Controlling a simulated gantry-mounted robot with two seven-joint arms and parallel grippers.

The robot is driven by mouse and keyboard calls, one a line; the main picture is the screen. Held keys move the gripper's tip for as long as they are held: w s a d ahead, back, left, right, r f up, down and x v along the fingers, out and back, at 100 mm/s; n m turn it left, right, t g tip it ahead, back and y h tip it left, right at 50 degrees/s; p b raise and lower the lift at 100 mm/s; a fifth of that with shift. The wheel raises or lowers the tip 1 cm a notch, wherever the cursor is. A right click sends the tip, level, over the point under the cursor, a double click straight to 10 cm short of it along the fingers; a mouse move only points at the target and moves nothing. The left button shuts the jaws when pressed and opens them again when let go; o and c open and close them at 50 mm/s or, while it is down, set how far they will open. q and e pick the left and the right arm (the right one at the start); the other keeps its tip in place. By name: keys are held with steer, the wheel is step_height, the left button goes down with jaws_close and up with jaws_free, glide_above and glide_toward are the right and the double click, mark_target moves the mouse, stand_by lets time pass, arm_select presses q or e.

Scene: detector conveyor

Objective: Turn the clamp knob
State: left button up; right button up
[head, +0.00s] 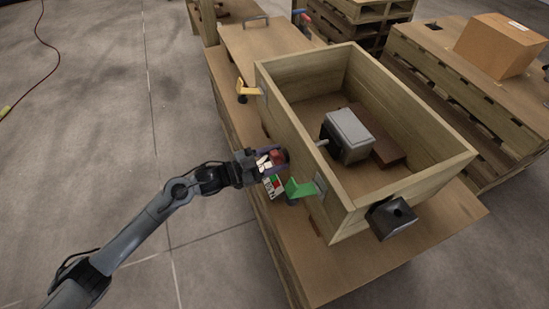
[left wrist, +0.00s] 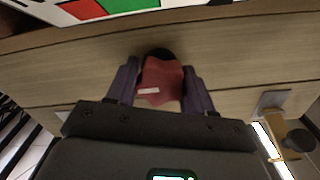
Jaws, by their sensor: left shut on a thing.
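The clamp knob (left wrist: 161,82) is a red, faceted piece with a black end and a pale label, on the side wall of the wooden crate. In the left wrist view my left gripper (left wrist: 160,88) has its two dark purple fingers on either side of it, shut on it. My right gripper is not in view.
The open wooden crate (head: 288,125) stands on a wooden table and holds a grey and black box (head: 349,131). A green bracket (head: 300,187) is just beside the gripper, and a yellow bracket (head: 247,88) is farther along the wall. Open floor lies left.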

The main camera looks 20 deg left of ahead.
arm_select(q)
steer(key=shift+a+f+m, duration=0.1)
steer(key=shift+f+m, duration=0.05)
steer(key=shift+m, duration=0.15)
steer(key=m+p, duration=0.1)
steer(key=m, duration=0.1)
steer(key=shift+m+p, duration=0.3)
steer(key=shift+p, duration=0.05)
steer(key=m+p, duration=0.1)
steer(key=m, duration=0.2)
steer(key=shift+f+m, duration=0.1)
steer(key=shift+m, duration=0.2)
steer(key=m, duration=0.4)
steer(key=shift+a+m, duration=0.1)
steer(key=shift+m, duration=0.2)
steer(key=m, duration=0.3)
steer(key=shift+f+p, duration=0.1)
steer(key=shift+p, duration=0.2)
steer(key=shift+m, duration=1)
